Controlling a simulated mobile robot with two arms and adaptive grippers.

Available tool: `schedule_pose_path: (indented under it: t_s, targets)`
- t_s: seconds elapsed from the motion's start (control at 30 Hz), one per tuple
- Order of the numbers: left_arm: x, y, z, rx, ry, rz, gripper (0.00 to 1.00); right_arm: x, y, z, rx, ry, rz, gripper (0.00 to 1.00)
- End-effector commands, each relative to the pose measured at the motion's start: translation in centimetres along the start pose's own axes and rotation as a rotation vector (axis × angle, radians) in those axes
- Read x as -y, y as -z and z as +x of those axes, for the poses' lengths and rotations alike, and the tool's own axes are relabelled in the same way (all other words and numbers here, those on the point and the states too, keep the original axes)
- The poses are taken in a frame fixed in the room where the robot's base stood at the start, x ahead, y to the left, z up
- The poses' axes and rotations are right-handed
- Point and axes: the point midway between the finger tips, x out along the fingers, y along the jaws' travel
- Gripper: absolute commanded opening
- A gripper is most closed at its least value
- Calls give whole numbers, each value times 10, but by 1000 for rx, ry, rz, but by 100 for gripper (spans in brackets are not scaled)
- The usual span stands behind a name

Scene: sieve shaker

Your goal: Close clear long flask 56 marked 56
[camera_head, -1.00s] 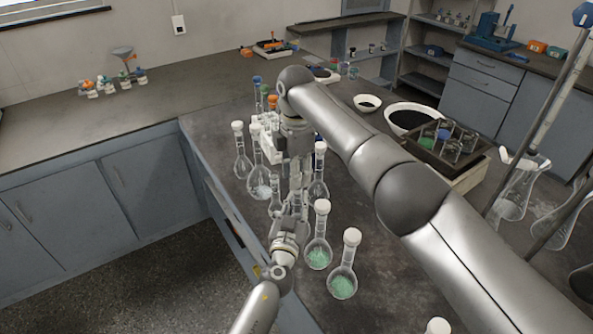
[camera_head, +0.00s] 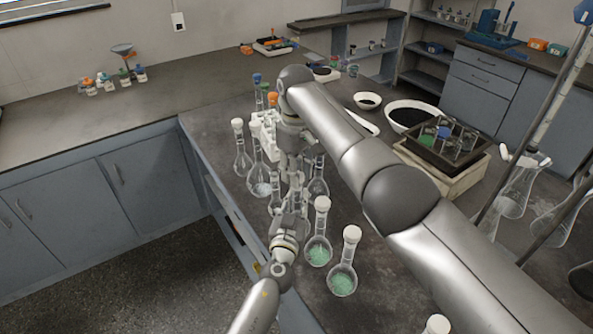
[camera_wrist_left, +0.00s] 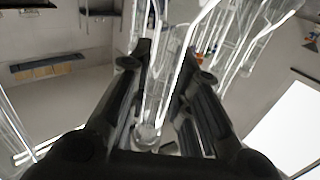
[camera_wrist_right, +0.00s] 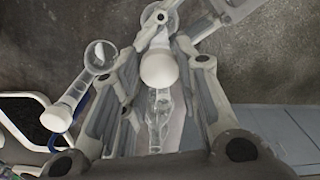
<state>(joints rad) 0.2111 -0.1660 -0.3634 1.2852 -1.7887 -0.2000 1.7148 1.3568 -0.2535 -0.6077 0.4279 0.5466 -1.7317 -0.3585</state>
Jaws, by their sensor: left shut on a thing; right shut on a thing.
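My left gripper (camera_head: 291,203) comes up from the bottom of the head view and is shut. In the left wrist view a clear glass neck (camera_wrist_left: 157,88) stands between its fingers. My right gripper (camera_head: 290,165) points down just above the left one and is shut. In the right wrist view a white rounded stopper (camera_wrist_right: 158,68) is between its fingers, with clear glass (camera_wrist_right: 158,112) showing beyond it. The two grippers hide most of the held flask in the head view. I cannot read the mark 56, nor tell whether the stopper is seated in the neck.
Two white-stoppered flasks with green contents (camera_head: 318,252) (camera_head: 343,278) stand close to the right of my left gripper. More clear flasks (camera_head: 242,163) stand to the left, near a white rack (camera_head: 263,138). A box with small bottles (camera_head: 445,160) and bowls (camera_head: 410,115) are farther right.

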Motion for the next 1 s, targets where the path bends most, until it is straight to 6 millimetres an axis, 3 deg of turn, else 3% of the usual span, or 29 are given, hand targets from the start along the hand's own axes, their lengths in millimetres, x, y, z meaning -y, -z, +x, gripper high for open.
schedule_pose_path:
  t_s: [0.7,0.8,0.93,0.97,1.0]
  targets:
    - [-1,-1,0,1,-2,1,0,-2,0,0,-3,4,1244,18]
    - [-1,-1,0,1,-2,1,0,-3,0,0,-4,3,1358,18]
    - [-1,-1,0,1,-2,1,0,-3,0,0,-5,2,1350,18]
    - [-1,-1,0,1,-2,1,0,-3,0,0,-5,2,1349,32]
    - [-1,-1,0,1,-2,1,0,-3,0,0,-5,2,1349,37]
